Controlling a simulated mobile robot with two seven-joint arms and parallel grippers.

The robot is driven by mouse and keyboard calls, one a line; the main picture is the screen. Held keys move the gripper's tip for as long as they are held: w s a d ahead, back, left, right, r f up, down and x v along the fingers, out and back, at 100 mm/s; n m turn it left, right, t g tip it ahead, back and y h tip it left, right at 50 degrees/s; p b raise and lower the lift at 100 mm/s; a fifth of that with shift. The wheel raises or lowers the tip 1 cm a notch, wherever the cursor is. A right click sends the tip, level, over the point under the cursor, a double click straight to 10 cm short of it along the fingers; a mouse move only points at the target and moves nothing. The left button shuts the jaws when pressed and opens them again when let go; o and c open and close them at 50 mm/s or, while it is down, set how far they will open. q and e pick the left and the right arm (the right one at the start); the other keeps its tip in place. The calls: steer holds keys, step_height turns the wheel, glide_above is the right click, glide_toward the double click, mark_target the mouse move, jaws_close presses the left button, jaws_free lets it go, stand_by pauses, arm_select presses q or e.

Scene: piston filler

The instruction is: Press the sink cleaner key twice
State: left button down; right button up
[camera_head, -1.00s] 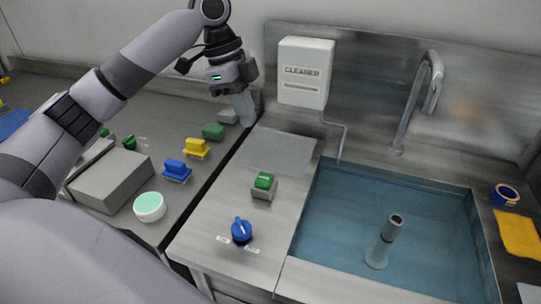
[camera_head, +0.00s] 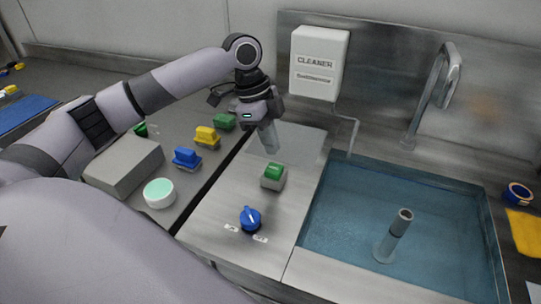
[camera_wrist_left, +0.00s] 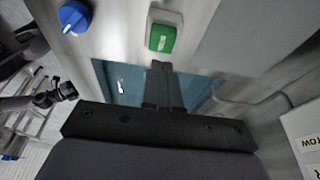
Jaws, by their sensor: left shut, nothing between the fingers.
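The green key (camera_head: 273,172) sits on a small grey box on the steel counter, left of the sink; I take it for the sink cleaner key. It also shows at the top of the left wrist view (camera_wrist_left: 162,38). My left gripper (camera_head: 271,149) points down above the counter, just behind the key and apart from it. Its fingers (camera_wrist_left: 160,68) are shut and empty, with their tips just below the key in the wrist view. A dark jointed part at the left of that view may be my right gripper (camera_wrist_left: 66,91); its jaws are unclear.
A blue knob (camera_head: 250,219) stands in front of the key. The sink (camera_head: 345,215) lies right, with an upright tube (camera_head: 394,237) and a tall faucet (camera_head: 432,95). A white CLEANER box (camera_head: 318,64) hangs behind. Blue (camera_head: 186,158), yellow (camera_head: 207,137) and green (camera_head: 224,121) blocks stand left.

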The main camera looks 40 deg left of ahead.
mark_target(273, 169)
arm_select(q)
steer(key=shift+f, duration=2.1)
steer(key=shift+f+p, duration=0.65)
steer(key=shift+p, duration=0.15)
steer(key=shift+s+f, duration=0.1)
steer(key=shift+f, duration=0.25)
steer(key=shift+d+r+p, duration=0.15)
steer(key=shift+r+p, duration=0.25)
steer(key=shift+p, duration=0.1)
step_height(273, 169, up, 3)
steer(key=shift+f+p, duration=0.1)
steer(key=shift+p, duration=1.05)
steer(key=v, duration=1.1)
steer(key=shift+b, duration=0.35)
